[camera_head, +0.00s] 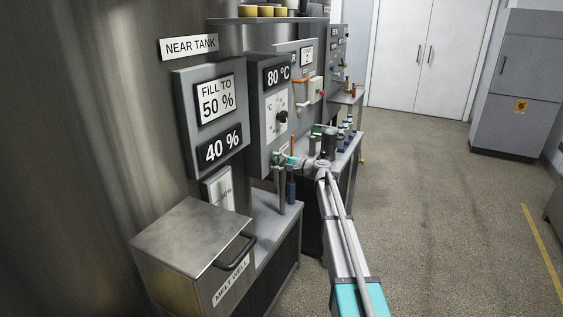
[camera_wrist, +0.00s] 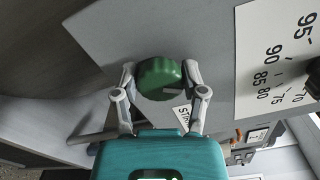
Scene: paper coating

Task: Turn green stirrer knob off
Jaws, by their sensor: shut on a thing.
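The green stirrer knob (camera_wrist: 159,78) sits on the face of a grey control box and shows large in the wrist view. My gripper (camera_wrist: 160,84) has one finger on each side of it and is shut on it. A label beside the knob is partly hidden by the right finger. In the head view my gripper (camera_head: 277,159) is at the lower part of the grey box (camera_head: 257,110) marked 80 °C. The knob is small there and mostly hidden by the gripper.
A white dial plate with a black knob (camera_head: 282,118) is above the green knob. A "40 %" display panel (camera_head: 222,148) is to the left. The melt well box (camera_head: 190,245) with a handle stands in front. Bottles crowd the bench beside my arm.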

